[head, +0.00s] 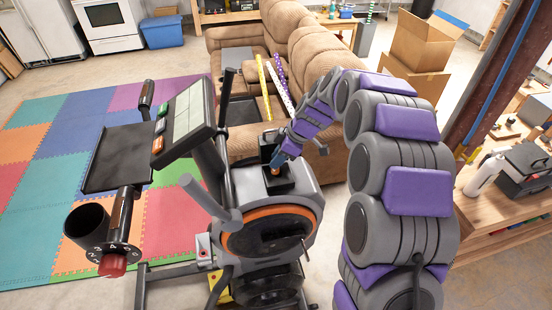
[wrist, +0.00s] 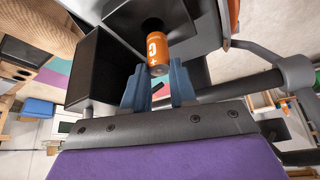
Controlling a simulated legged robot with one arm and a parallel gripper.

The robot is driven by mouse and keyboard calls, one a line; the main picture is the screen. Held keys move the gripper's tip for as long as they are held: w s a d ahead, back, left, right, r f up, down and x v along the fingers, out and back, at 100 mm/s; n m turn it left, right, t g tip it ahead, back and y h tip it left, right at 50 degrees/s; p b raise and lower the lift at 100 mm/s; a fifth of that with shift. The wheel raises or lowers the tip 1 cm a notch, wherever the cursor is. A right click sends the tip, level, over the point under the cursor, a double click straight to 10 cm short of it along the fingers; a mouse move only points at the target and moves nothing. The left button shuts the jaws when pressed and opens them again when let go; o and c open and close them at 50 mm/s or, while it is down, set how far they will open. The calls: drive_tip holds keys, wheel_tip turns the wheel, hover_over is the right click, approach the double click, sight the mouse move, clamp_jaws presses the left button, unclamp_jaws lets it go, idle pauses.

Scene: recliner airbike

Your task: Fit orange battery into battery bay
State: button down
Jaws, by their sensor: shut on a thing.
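The orange battery (wrist: 158,50) is between the tips of my gripper's blue fingers (wrist: 158,84) in the wrist view. In the head view, a small orange part of the battery (head: 274,170) shows below my gripper (head: 279,160), at the black battery bay (head: 280,184) on top of the exercise bike's body. My gripper is shut on the battery.
The bike's handlebar (head: 212,200) and console (head: 188,118) stand left of the bay. A brown recliner sofa (head: 300,45) is behind it. A cluttered wooden workbench (head: 490,215) is at right. Coloured foam mats (head: 40,190) cover open floor at left.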

drive_tip(key=shift+d, duration=0.25)
drive_tip(key=shift+a, duration=0.3)
drive_tip(key=shift+d+b, duration=0.1)
drive_tip(key=shift+b, duration=0.2)
drive_tip(key=shift+d, duration=0.35)
drive_tip(key=shift+a+f+b, duration=0.15)
drive_tip(key=shift+b, duration=0.2)
drive_tip(key=shift+f+b, duration=1.3)
drive_tip(key=shift+f, duration=0.1)
drive_tip(key=c, duration=0.8)
unclamp_jaws()
